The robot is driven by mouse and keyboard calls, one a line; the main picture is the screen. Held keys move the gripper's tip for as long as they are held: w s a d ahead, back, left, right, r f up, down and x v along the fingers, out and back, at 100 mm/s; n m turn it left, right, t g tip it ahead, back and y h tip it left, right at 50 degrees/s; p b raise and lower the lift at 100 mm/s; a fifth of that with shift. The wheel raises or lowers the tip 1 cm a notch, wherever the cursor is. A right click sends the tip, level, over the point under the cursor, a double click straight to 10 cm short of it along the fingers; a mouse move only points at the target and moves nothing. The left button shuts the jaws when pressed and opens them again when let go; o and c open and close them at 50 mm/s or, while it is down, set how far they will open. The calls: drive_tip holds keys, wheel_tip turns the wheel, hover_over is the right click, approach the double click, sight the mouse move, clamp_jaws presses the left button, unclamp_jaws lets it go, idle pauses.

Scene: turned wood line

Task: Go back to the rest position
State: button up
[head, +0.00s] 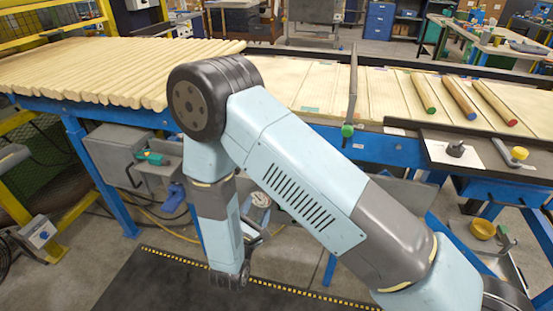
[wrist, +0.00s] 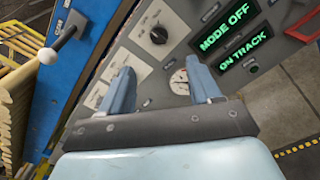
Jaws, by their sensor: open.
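In the wrist view my gripper (wrist: 160,84) is open, its two blue-grey fingers apart with nothing between them. It faces a grey control panel (wrist: 180,38) with a black knob (wrist: 158,35), a round gauge (wrist: 180,82) partly behind the right finger, and green displays (wrist: 228,30) reading "MODE OFF" and "ON TRACK". I cannot tell how far the fingertips are from the panel. In the head view my arm rises from the lower right, bends at a high elbow and hangs down in front of the bench. The fingers are mostly hidden there.
A lever with a white ball (wrist: 47,56) stands left in the wrist view, near pale wooden rods (wrist: 12,120). A dark mat (head: 170,285) lies below.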

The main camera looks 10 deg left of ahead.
drive_tip(key=w+d+r+m+g+h, duration=0.2)
drive_tip(key=w+d+r+m+h, duration=0.2)
drive_tip(key=d+r, duration=0.3)
drive_tip(key=w+d+r+m+g+h, duration=0.2)
drive_tip(key=w+d+r+m+h, duration=0.15)
drive_tip(key=d+r, duration=0.25)
drive_tip(key=s+d+r+m+g+h, duration=0.25)
drive_tip(key=d+r+m+g, duration=0.65)
drive_tip(key=d, duration=0.5)
drive_tip(key=s+d+r+m+g+y, duration=0.45)
drive_tip(key=s+d+r, duration=0.35)
drive_tip(key=d, duration=0.3)
drive_tip(key=s+d+r+m+t+y, duration=0.2)
drive_tip(key=s+r+m+t+y, duration=0.3)
drive_tip(key=s+r, duration=0.4)
drive_tip(key=shift+r+m+y, duration=0.3)
drive_tip(key=shift+m+y, duration=0.4)
drive_tip(key=shift+y, duration=0.35)
drive_tip(key=shift+w, duration=0.1)
